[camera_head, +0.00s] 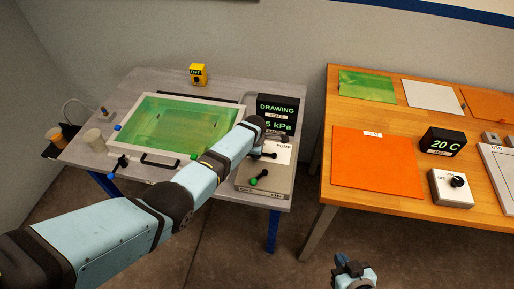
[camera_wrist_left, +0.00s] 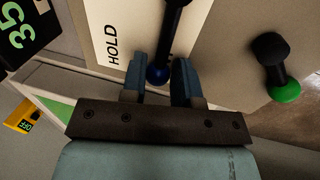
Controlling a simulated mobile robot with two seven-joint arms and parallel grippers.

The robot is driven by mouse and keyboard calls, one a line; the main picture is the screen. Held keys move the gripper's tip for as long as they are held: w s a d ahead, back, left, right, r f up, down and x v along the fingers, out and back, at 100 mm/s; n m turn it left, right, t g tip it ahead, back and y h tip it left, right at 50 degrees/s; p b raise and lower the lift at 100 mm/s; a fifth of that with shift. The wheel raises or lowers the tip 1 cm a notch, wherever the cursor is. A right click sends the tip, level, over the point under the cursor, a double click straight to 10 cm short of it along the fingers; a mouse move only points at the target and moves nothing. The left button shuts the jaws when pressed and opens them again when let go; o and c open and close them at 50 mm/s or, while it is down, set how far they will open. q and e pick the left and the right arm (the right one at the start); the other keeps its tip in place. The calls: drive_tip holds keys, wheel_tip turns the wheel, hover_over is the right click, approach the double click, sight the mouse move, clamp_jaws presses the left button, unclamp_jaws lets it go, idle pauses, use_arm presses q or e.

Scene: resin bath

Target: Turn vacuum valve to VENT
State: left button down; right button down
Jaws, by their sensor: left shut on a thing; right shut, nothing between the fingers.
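The black lever (camera_wrist_left: 174,35) with a blue knob (camera_wrist_left: 157,76) shows in the left wrist view beside a pale plate (camera_wrist_left: 120,32) marked HOLD. My left gripper (camera_wrist_left: 161,68) has its two fingers on either side of the blue knob, shut on it. In the head view my left arm reaches over the pump panel (camera_head: 278,188), and hides most of the left gripper and the valve. No VENT mark can be read. My right gripper (camera_head: 351,268) is shut and empty, low in the head view, over the floor.
A second black lever with a green knob (camera_wrist_left: 286,92) stands close by; it also shows in the head view (camera_head: 258,178). A black display (camera_head: 276,112) reads DRAWING. A green-filled framed bath (camera_head: 178,124) lies to the left. A wooden table (camera_head: 400,118) stands right, across a gap.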

idle(0.4)
use_arm(q)
drive_tip(key=c, duration=1.2)
unclamp_jaws()
drive_tip(key=shift+o, duration=0.2)
drive_tip(key=shift+r, duration=0.1)
drive_tip(key=shift+r, duration=0.25)
wheel_tip(320, 180, up, 13)
drive_tip(key=s+p, duration=0.1)
drive_tip(key=s, duration=0.1)
drive_tip(key=shift+s+a+p, duration=0.2)
drive_tip(key=shift+s+p, duration=0.2)
